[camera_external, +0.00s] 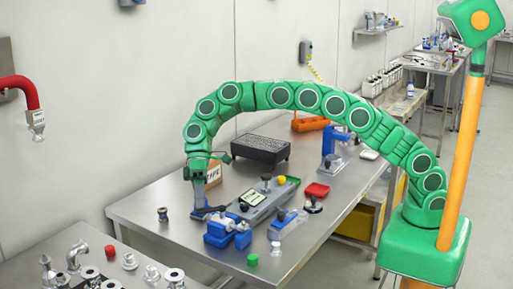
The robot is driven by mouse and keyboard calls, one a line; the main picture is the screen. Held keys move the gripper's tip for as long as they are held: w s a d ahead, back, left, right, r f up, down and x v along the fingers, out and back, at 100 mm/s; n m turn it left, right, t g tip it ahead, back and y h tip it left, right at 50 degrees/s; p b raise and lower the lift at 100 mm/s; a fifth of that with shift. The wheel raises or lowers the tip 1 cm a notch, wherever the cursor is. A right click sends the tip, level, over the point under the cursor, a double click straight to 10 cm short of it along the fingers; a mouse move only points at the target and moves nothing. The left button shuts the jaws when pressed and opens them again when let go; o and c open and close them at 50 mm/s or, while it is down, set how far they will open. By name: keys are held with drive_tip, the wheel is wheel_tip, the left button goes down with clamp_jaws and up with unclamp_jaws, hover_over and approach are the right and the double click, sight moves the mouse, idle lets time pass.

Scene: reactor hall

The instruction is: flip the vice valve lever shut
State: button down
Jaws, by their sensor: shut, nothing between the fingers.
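The blue vice (226,235) stands near the front edge of the steel table. A dark lever-like part (209,210) shows just behind it, low and roughly flat; I cannot clearly make out the valve body or how far the lever is turned. My green arm arches over from the right, and my gripper (199,203) points down at the table, close to the left end of the dark part. The gripper is shut with nothing in it. Whether its tips touch the lever is too small to tell.
A cardboard box (212,173) stands behind my gripper, and a black perforated box (260,148) further back. A green cap (252,259) and a small dark fitting (163,214) stand nearby. The table's left part is mostly clear.

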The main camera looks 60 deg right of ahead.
drive_tip(key=shift+s+a, duration=1.4)
drive_tip(key=shift+a, duration=0.15)
drive_tip(key=v, duration=0.7)
drive_tip(key=shift+d+r, duration=0.2)
drive_tip(key=shift+r, duration=0.05)
drive_tip(key=shift+w, duration=0.1)
